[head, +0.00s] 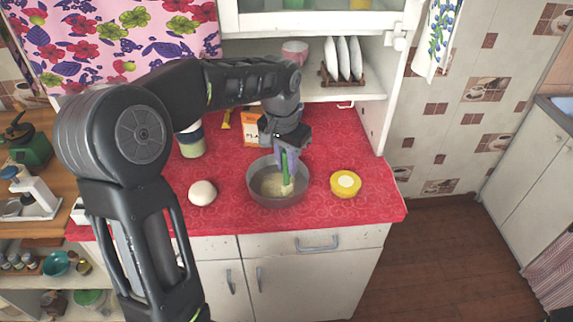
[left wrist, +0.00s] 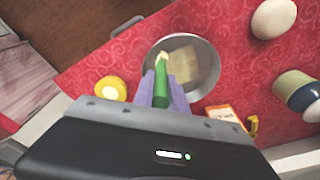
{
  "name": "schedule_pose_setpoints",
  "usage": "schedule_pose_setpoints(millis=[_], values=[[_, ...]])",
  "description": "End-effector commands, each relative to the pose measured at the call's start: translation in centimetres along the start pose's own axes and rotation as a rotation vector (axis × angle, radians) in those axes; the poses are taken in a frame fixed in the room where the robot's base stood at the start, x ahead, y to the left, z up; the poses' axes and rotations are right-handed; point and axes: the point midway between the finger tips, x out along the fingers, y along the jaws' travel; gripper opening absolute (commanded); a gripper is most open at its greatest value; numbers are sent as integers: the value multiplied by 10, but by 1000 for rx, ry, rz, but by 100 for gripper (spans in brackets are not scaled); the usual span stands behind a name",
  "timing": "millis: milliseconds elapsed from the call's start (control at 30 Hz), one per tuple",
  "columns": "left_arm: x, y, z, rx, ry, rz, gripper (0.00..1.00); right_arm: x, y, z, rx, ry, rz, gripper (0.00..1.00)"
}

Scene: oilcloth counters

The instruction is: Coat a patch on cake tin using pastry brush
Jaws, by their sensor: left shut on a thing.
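The cake tin (head: 264,198) is a round grey tin standing on the red counter in the head view. It also shows in the left wrist view (left wrist: 213,60), with a pale, squarish patch (left wrist: 187,62) on its floor. My left gripper (head: 285,158) is above the tin, shut on the green handle of the pastry brush (head: 289,168). In the left wrist view the brush (left wrist: 162,80) points into the tin, its pale tip near the patch. I cannot tell whether the tip touches it. My right gripper is in neither view.
Behind are an orange-and-white box (head: 251,125) and a jar (head: 192,145). A shelf with a plate rack (head: 343,75) closes the back.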

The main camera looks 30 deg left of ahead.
Motion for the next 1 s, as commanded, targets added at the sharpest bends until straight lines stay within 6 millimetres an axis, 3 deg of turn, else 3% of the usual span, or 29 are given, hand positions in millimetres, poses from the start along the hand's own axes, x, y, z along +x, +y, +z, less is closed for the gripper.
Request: schedule_pose_setpoints(millis=[500,1000], values=[[-46,5,1,0,3,-1,0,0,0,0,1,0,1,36],[-51,5,2,0,2,0,0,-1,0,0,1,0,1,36]])
